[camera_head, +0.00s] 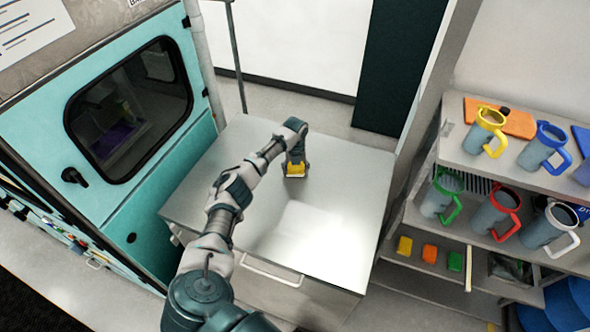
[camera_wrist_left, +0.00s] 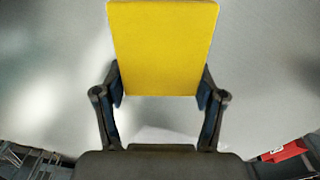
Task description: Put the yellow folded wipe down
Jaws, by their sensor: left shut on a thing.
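The yellow folded wipe (camera_head: 295,170) is at the tip of my left gripper (camera_head: 296,162), over the far part of the metal cart top (camera_head: 330,215). In the left wrist view the yellow wipe (camera_wrist_left: 163,50) sits between the two fingers of my left gripper (camera_wrist_left: 160,97), which are shut on its sides. The wipe is at or close to the metal surface; I cannot tell whether it touches. My right gripper is not in view.
A teal cabinet (camera_head: 150,215) with a dark window stands left. A shelf rack (camera_head: 480,158) at right holds several jugs with coloured handles. Yellow (camera_head: 405,246), orange (camera_head: 429,254) and green (camera_head: 455,261) blocks lie on its lower shelf. Most of the cart top is clear.

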